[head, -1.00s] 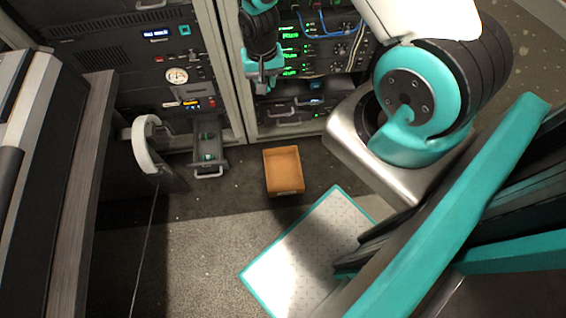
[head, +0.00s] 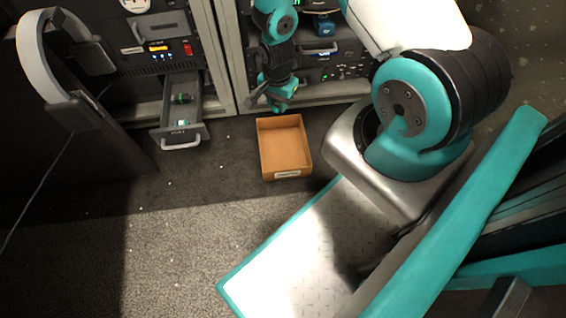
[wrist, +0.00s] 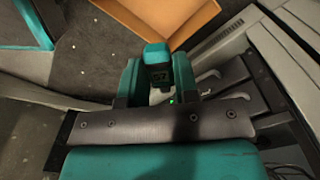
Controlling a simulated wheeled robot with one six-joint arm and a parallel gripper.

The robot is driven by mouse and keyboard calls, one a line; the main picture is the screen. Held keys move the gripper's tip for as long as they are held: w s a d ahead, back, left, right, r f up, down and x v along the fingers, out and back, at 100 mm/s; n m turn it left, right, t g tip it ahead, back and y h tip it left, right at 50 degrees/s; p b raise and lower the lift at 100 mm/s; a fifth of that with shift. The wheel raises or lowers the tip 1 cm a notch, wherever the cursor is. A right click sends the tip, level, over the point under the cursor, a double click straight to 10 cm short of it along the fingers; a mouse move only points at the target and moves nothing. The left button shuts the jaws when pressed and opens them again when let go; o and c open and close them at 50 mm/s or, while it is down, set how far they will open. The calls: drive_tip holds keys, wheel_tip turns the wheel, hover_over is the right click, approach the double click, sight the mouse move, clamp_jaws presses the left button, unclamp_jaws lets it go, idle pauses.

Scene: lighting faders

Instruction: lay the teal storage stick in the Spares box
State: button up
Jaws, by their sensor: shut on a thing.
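The teal storage stick (wrist: 157,58) sits between the two fingers of my gripper (wrist: 157,80) in the wrist view, with its teal end up and a dark part below. My gripper is shut on it. In the head view my gripper (head: 274,100) hangs just beyond the back edge of the orange-brown open box (head: 284,150), and the stick cannot be made out clearly there. The box stands on the floor with a small pale label on its front, too small to read. Its inside looks empty. Part of the box also shows at the top of the wrist view (wrist: 190,38).
An open drawer (head: 182,130) with small dark and teal-green items juts from the rack left of the box. Rack fronts (head: 325,65) stand behind my gripper. The floor left of the box is clear.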

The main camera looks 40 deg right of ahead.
drive_tip(key=m+b, duration=0.1)
drive_tip(key=b, duration=0.3)
hover_over(281, 153)
wheel_tip(281, 153, down, 7)
wheel_tip(281, 153, down, 20)
drive_tip(key=b, duration=1.1)
drive_tip(key=shift+r+b, duration=0.2)
drive_tip(key=shift+b, duration=0.1)
drive_tip(key=shift+r, duration=0.15)
drive_tip(key=o, duration=0.9)
